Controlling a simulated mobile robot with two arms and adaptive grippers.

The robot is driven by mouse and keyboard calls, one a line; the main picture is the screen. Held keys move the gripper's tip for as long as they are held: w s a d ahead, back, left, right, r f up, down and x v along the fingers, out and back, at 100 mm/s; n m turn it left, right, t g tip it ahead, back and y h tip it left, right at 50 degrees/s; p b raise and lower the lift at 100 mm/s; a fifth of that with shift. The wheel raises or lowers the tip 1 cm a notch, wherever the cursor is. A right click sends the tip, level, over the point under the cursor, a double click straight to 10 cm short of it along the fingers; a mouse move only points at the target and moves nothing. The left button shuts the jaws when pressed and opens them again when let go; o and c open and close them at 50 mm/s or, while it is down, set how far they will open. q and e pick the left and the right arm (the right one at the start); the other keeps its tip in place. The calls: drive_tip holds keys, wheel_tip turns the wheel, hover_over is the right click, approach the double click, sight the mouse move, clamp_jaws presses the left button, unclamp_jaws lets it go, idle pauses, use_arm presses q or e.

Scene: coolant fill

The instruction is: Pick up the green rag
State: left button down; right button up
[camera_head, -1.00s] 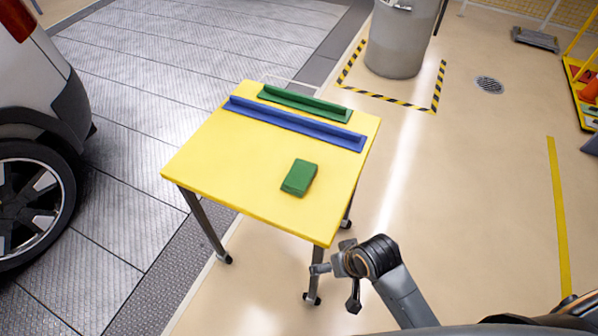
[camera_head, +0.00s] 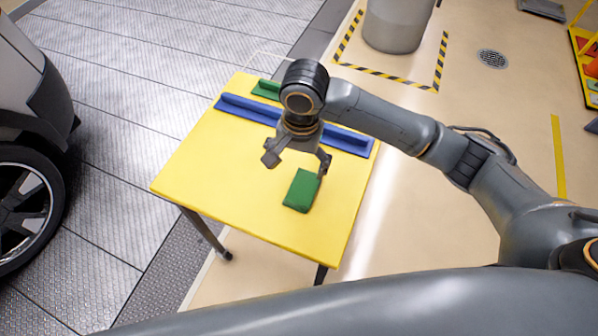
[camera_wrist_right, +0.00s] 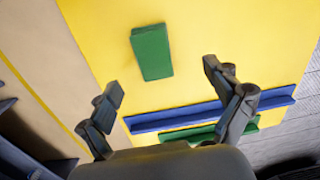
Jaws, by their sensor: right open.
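The green rag (camera_head: 301,190) is a folded flat block lying on the yellow table top. It also shows in the right wrist view (camera_wrist_right: 151,52), ahead of the fingers and between their lines. My right gripper (camera_head: 297,164) is above the table, just beyond the rag in the head view, with its fingers spread and nothing between them. In the right wrist view both fingertips (camera_wrist_right: 162,78) stand wide apart, and the rag is clear of them. My left gripper is not in view.
The yellow table (camera_head: 222,170) carries a blue rail (camera_head: 235,108) and a green rail (camera_head: 266,88) at its far side. A car (camera_head: 35,140) stands on the left. A grey bin (camera_head: 395,25) stands behind, inside striped floor tape.

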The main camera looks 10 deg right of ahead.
drive_tip(key=w+d+r, duration=0.1)
drive_tip(key=m, duration=0.1)
hover_over(303, 188)
drive_tip(key=shift+h, duration=0.4)
wheel_tip(303, 188, down, 8)
drive_tip(key=shift+a+r, duration=0.15)
drive_tip(key=shift+r, duration=0.1)
drive_tip(key=shift+f+p, duration=0.3)
drive_tip(key=shift+f, duration=0.2)
wheel_tip(303, 188, down, 4)
drive_tip(key=shift+r+p, duration=0.15)
drive_tip(key=shift+p, duration=0.15)
drive_tip(key=shift+f, duration=0.5)
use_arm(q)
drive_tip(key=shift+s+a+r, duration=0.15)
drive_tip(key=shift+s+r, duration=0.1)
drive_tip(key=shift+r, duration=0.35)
use_arm(e)
drive_tip(key=c, duration=1.2)
